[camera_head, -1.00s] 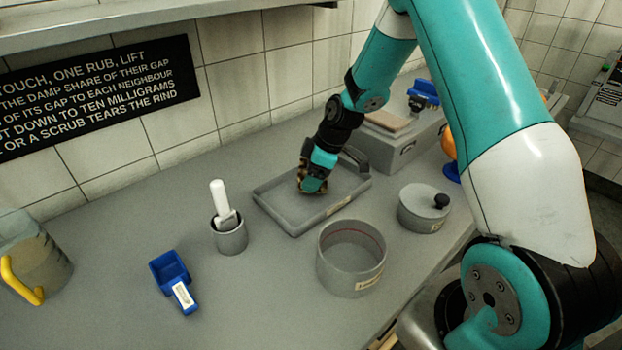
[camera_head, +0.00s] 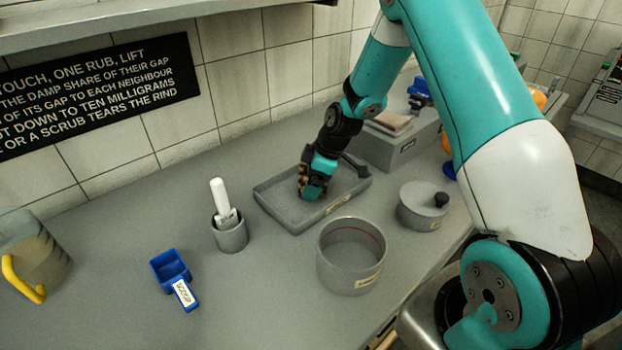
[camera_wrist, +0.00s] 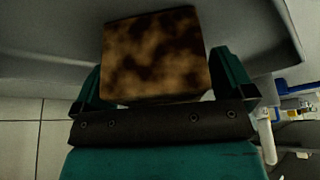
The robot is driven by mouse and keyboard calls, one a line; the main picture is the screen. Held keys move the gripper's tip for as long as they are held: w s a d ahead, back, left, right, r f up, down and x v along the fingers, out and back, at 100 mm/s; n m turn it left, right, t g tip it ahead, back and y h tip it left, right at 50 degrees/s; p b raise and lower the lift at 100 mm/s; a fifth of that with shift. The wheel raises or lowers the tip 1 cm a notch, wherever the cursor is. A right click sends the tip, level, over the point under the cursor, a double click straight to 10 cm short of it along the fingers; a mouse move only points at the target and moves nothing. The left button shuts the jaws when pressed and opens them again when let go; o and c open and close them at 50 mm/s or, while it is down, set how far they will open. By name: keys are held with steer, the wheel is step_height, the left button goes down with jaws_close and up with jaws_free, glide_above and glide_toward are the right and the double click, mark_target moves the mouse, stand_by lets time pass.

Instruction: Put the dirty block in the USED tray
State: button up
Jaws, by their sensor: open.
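The dirty block (camera_wrist: 153,55), brown with dark mottled patches, lies between the two fingers of my gripper (camera_wrist: 162,80) in the wrist view. My gripper is open, with a finger at either side of the block; whether they touch it I cannot tell. In the head view my gripper (camera_head: 312,192) is down inside a shallow grey tray (camera_head: 283,222) and mostly hides the block. The tray has a small label on its front rim, too small to read.
A grey box (camera_head: 400,150) is behind right. A cup with a white-handled tool (camera_head: 230,233), a blue scoop (camera_head: 172,270) and a yellow-handled jug (camera_head: 30,255) are left.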

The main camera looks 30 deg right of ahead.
steer(key=b+v, duration=0.2)
steer(key=v, duration=0.9)
steer(key=s+a+r+m+g, duration=0.1)
steer(key=s+a+r, duration=0.45)
steer(key=a, duration=0.25)
steer(key=s+a+r+m, duration=0.1)
steer(key=s+a+r, duration=0.3)
steer(key=s+a, duration=0.25)
steer(key=s+a+r+m, duration=0.1)
steer(key=s+a, duration=0.2)
steer(key=s, duration=0.4)
steer(key=s+a+r+m+g, duration=0.1)
steer(key=s+a, duration=0.2)
steer(key=s, duration=0.5)
steer(key=shift+a+r+y, duration=0.2)
steer(key=shift+a+y, duration=0.1)
steer(key=shift+a, duration=0.05)
steer(key=shift+s, duration=0.15)
